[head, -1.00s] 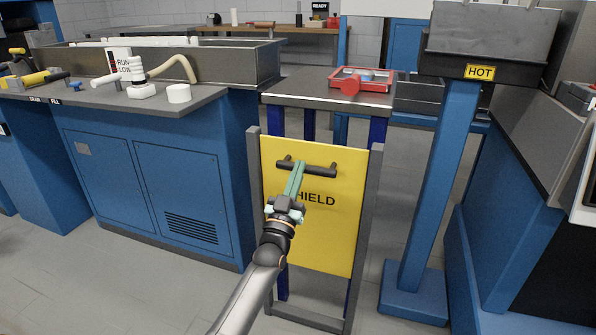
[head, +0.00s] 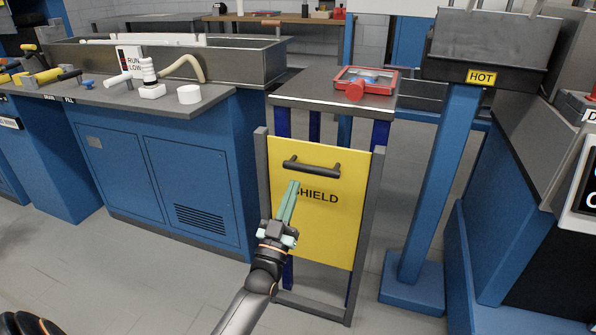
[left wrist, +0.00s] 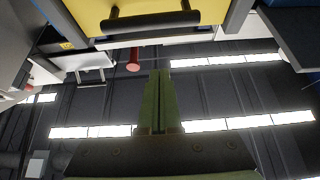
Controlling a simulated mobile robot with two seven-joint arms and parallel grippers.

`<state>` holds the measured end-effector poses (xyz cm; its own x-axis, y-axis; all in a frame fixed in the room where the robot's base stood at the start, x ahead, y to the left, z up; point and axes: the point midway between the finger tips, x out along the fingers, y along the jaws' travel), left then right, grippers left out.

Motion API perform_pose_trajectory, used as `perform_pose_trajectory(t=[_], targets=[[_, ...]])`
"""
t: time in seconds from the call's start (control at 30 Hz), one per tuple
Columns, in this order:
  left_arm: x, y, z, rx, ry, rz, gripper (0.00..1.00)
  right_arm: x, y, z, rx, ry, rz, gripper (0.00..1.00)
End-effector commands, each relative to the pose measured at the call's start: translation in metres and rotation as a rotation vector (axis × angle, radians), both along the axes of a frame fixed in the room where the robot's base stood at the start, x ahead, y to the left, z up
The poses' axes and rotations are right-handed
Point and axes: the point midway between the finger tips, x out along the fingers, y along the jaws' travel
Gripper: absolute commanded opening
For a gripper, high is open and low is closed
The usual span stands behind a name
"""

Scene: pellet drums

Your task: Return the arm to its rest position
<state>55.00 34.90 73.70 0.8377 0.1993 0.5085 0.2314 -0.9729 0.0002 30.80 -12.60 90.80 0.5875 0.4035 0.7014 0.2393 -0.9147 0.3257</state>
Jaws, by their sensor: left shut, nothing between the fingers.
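My left gripper (head: 293,187) is in front of the yellow shield panel (head: 333,222), its green fingers together and empty. Its tips point up at the panel, below the dark bar handle (head: 312,167) and apart from it. In the left wrist view the shut fingers (left wrist: 161,75) point up toward the handle (left wrist: 150,22) and the yellow panel's edge (left wrist: 190,4). The panel stands upright in a grey frame (head: 370,220). My right gripper is not in view; a dark rounded part at the bottom left corner is unclear.
A blue cabinet bench (head: 165,185) stands left of the shield. A small table (head: 330,103) with a red tray (head: 368,80) is behind it. A blue post (head: 436,190) with a HOT bin (head: 489,50) stands on the right. The floor (head: 150,275) at front left is open.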

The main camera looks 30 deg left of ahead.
Motion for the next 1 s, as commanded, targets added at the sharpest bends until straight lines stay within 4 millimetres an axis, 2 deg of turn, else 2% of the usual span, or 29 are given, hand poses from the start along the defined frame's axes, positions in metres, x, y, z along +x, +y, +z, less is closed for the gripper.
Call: perform_pose_trajectory(t=[0.1,0.3,0.47,0.57,0.67,0.8,0.9,1.0], targets=[[-0.010,-0.003,-0.005,0.000,0.000,0.000,0.00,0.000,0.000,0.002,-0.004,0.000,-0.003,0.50],[-0.013,-0.004,-0.007,0.001,-0.002,-0.001,0.00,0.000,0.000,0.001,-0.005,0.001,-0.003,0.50],[-0.019,-0.013,0.000,0.025,-0.011,-0.022,0.00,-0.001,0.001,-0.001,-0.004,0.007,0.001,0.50],[-0.034,-0.036,0.018,0.086,-0.038,-0.075,0.00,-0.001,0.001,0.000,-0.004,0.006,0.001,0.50],[-0.062,-0.076,0.045,0.167,-0.080,-0.163,0.00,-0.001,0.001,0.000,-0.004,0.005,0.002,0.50],[-0.113,-0.135,0.083,0.259,-0.145,-0.295,0.00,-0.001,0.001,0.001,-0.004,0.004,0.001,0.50],[-0.146,-0.165,0.105,0.295,-0.185,-0.368,0.00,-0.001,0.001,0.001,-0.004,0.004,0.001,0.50],[-0.174,-0.187,0.124,0.315,-0.221,-0.423,0.00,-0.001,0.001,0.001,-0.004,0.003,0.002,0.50]])
